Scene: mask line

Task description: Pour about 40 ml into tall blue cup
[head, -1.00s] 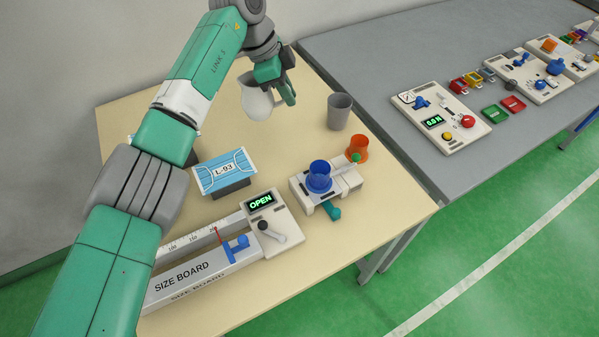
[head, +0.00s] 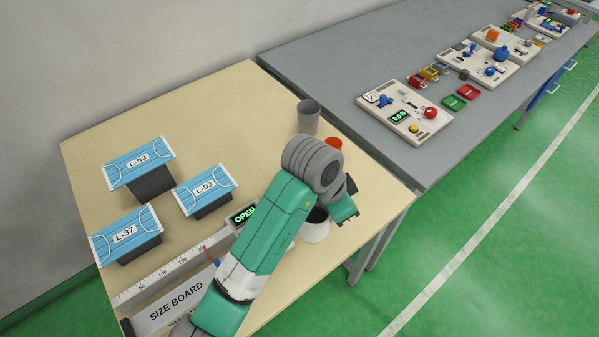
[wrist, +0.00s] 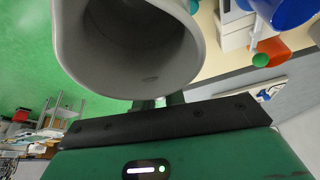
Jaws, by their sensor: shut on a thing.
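My gripper (head: 342,208) is shut on the white jug (head: 315,230), near the table's front right edge. In the wrist view the jug (wrist: 75,45) fills the upper left, its wide mouth facing the camera. Its inside looks grey; I cannot tell how much liquid it holds. The tall blue cup (wrist: 292,10) is partly cut off at the upper right of the wrist view, apart from the jug. My arm and the jug hide it in the head view. No stream of liquid shows.
An orange cup (wrist: 272,52) stands near the blue cup; its top shows past my arm (head: 333,142). A grey cup (head: 308,118) stands farther back. Mask boxes (head: 150,187) and the size board (head: 165,308) are on the left. A grey bench (head: 340,60) adjoins behind.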

